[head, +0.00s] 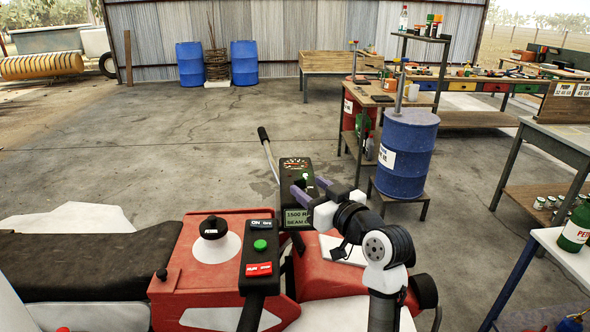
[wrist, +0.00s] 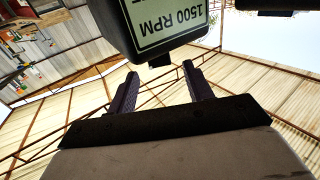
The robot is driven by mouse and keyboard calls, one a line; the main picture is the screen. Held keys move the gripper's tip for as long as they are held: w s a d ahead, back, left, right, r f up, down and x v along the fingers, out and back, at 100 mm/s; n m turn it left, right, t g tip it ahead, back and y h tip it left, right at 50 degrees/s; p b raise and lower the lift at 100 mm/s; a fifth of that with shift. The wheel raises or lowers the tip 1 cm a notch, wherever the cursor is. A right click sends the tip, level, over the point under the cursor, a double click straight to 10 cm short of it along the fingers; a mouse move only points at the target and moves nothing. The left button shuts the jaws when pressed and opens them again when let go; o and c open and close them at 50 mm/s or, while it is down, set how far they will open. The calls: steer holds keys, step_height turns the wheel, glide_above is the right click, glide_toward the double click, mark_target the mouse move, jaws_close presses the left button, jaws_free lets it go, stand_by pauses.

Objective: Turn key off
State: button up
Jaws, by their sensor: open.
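My gripper (head: 311,190) is open beside the dark instrument panel (head: 295,172) of the red machine (head: 195,262). Its purple fingers also show in the wrist view (wrist: 160,74), apart and empty. The panel's "1500 RPM" display (head: 298,217) is just below the fingers; in the wrist view the display (wrist: 168,28) is upside down. A small black nub (wrist: 160,61) under the display housing lies between the fingertips; I cannot tell whether it is the key. No key is clearly visible in the head view, where the gripper partly covers the panel.
A control box (head: 260,258) with an ON/OFF label, green button and red switch stands left of the gripper. A lever (head: 268,152) rises behind the panel. A blue barrel (head: 407,153) and workbenches are farther right.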

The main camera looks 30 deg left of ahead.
mark_target(301, 181)
steer(key=p+x, duration=0.2)
steer(key=x, duration=0.4)
steer(key=shift+w+a, duration=0.1)
steer(key=shift+a, duration=0.2)
steer(key=c, duration=1)
